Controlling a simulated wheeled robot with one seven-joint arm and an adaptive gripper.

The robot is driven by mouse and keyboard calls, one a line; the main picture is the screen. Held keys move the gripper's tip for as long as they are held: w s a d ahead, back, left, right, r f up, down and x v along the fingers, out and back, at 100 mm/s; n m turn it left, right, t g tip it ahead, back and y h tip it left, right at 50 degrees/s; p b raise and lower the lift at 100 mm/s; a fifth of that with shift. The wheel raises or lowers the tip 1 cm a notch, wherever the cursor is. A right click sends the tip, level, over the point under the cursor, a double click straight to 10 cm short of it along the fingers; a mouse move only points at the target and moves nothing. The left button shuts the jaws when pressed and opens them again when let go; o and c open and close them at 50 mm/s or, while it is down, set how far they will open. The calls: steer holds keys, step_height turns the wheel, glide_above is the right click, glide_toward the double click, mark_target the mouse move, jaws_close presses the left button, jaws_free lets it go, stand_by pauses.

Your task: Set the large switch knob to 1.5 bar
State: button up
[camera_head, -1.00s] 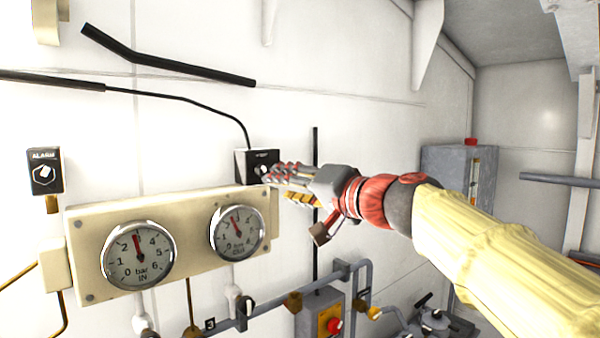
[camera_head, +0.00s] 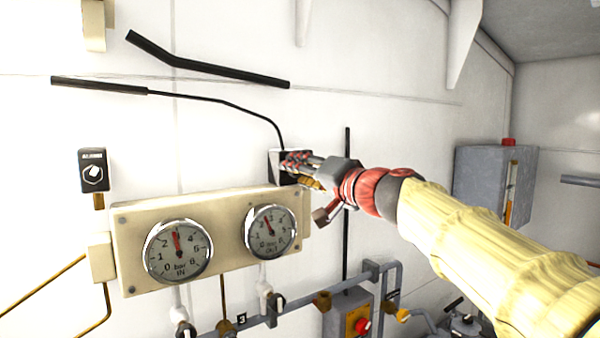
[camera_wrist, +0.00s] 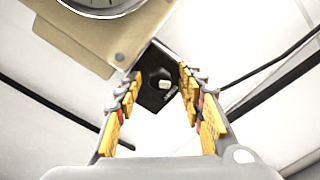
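A black switch box (camera_head: 274,168) with a pale knob is on the white wall, just above the right end of the gauge panel. My gripper (camera_head: 290,165) is in front of it and covers most of it in the head view. In the wrist view the box (camera_wrist: 151,98) and its pale knob (camera_wrist: 164,84) show between the two spread fingers of my gripper (camera_wrist: 160,82). The gripper is open, with nothing held. I cannot tell whether a fingertip touches the box. The knob's scale is too small to read. The right gauge (camera_head: 270,232), marked OUT, has its needle pointing up and slightly left.
The cream gauge panel (camera_head: 222,208) also bears the IN gauge (camera_head: 177,251). A second black switch box (camera_head: 94,171) with a white knob is at far left. Pipes and valves (camera_head: 270,318) run below. A grey box (camera_head: 494,185) stands at right. A black cable (camera_head: 270,122) leads to the switch.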

steer(key=shift+c, duration=0.3)
jaws_close()
stand_by(0.5)
steer(key=shift+m+b, duration=0.4)
steer(key=shift+m, duration=2.4)
steer(key=shift+o, duration=0.3)
jaws_free()
